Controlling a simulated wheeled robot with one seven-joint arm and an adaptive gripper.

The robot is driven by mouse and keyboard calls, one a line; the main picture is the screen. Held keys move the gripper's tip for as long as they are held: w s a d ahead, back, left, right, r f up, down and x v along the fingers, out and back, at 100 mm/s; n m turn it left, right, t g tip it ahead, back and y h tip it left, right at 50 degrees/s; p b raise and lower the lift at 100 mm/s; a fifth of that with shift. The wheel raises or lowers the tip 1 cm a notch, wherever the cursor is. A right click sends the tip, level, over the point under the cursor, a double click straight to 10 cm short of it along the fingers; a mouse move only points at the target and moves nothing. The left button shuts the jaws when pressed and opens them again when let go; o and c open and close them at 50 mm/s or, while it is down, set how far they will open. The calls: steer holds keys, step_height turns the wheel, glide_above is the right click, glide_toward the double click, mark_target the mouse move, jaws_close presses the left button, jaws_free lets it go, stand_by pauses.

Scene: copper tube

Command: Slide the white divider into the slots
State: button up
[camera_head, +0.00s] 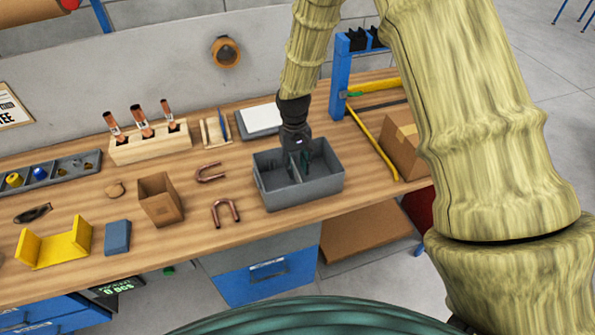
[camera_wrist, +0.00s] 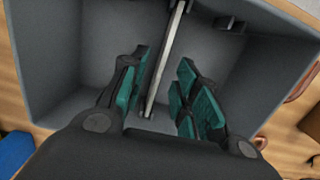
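The grey bin (camera_head: 305,194) stands on the workbench right of centre, and its inside fills most of the wrist view (camera_wrist: 50,60). The divider (camera_wrist: 166,62) is a thin pale plate seen nearly edge-on inside the bin, slightly tilted in the wrist view. It also shows as a light strip in the head view (camera_head: 294,172). My gripper (camera_wrist: 164,75) reaches down into the bin, also seen in the head view (camera_head: 301,160). Its green-padded fingers are apart, one each side of the divider, with gaps visible. The divider's lower edge and seating in the slots cannot be made out.
An open cardboard box (camera_head: 160,204), copper U-tubes (camera_head: 225,212) and a wooden block with brushes (camera_head: 150,146) lie left of the bin. A white pad (camera_head: 260,119) lies behind it. A blue post (camera_head: 340,80) and a carton (camera_head: 404,146) stand to the right.

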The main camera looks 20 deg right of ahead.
mark_target(296, 169)
step_height(296, 169, up, 9)
steer(key=shift+w, duration=0.45)
steer(key=shift+f, duration=0.15)
